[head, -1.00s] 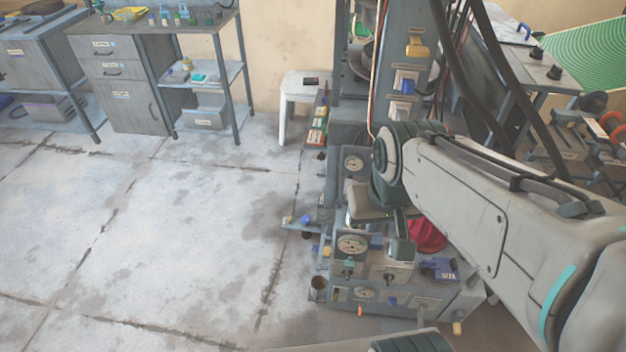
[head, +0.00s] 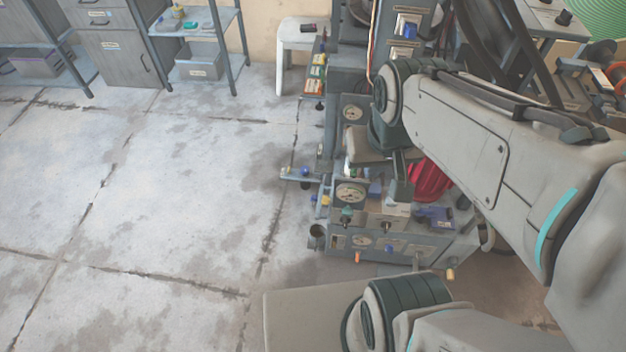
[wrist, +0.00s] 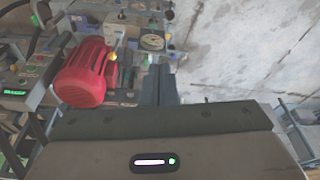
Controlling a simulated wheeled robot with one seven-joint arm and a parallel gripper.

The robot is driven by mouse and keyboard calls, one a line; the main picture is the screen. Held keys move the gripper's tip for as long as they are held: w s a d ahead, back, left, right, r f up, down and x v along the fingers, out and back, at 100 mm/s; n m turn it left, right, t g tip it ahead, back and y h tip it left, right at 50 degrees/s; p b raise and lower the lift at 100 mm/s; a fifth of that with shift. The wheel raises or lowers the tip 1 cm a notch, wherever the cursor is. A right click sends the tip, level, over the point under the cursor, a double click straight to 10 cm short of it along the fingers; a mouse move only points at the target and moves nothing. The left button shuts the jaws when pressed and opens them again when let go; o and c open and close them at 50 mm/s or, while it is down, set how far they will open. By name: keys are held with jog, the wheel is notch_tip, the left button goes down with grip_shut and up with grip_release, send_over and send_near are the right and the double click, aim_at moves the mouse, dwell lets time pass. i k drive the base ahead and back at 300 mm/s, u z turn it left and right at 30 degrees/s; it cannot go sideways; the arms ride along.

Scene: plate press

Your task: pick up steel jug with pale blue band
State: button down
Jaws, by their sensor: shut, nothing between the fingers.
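I cannot make out a steel jug with a pale blue band in either view. My gripper (wrist: 161,84) shows in the wrist view with its dark fingers together and nothing between them. It points toward the machine, with a red ribbed motor (wrist: 84,75) to its left and a round dial gauge (wrist: 152,41) just beyond the fingertips. In the head view my arm reaches over the machine from the right and covers part of it.
The machine's front panel (head: 403,243) has gauges, knobs and a red motor (head: 428,181). A small dark cup-shaped part (head: 317,232) sits at its left corner. A white stool (head: 299,42), a shelf unit (head: 200,72) and grey cabinets stand at the back. The concrete floor (head: 150,200) at left is clear.

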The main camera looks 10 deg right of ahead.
aim_at(316, 241)
jog(key=z, duration=3.55)
jog(key=k, duration=1.75)
jog(key=u, duration=1.3)
